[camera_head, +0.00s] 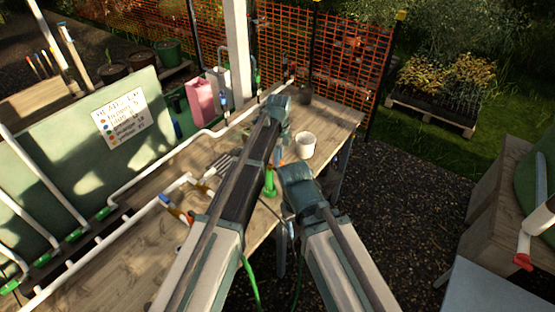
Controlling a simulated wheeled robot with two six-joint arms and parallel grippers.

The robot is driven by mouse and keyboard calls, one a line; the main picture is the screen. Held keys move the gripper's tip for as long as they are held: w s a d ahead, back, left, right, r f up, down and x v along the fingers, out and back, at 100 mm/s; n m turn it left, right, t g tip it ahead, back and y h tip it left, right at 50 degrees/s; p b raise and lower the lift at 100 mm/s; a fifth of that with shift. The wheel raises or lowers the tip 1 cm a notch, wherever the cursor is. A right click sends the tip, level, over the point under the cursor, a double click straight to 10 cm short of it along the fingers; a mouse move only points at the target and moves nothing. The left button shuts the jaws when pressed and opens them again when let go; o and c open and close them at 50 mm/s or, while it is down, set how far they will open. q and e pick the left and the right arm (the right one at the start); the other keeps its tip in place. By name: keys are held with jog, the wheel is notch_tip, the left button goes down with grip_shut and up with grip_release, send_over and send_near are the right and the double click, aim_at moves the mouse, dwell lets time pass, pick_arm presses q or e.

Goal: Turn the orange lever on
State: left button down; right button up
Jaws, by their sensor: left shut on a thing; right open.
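My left gripper (280,113) is over the far part of the workbench, its wrist pointing down and away. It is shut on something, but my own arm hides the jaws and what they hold. A small orange part (281,160) shows just below it, beside an upright green part (269,181); I cannot tell whether this is the lever.
The wooden workbench (150,262) carries white pipes (180,153) with green fittings. A white cup (305,145) and a dark round pot (305,93) stand near its far right end. A green board with a sign (120,115) stands at left. Gravel lies right of the bench.

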pick_arm(q)
jog(key=shift+w+a+n, duration=0.2)
jog(key=shift+w+n, duration=0.5)
jog(key=shift+n, duration=1.8)
jog(key=shift+w+a+n, duration=0.25)
jog(key=shift+w+n, duration=0.45)
jog(key=shift+n, duration=1.8)
jog(key=shift+w+a+n, duration=0.2)
jog(key=shift+w+n, duration=0.5)
jog(key=shift+n, duration=1.8)
jog(key=c, duration=0.8)
grip_release()
jog(key=shift+o, duration=0.2)
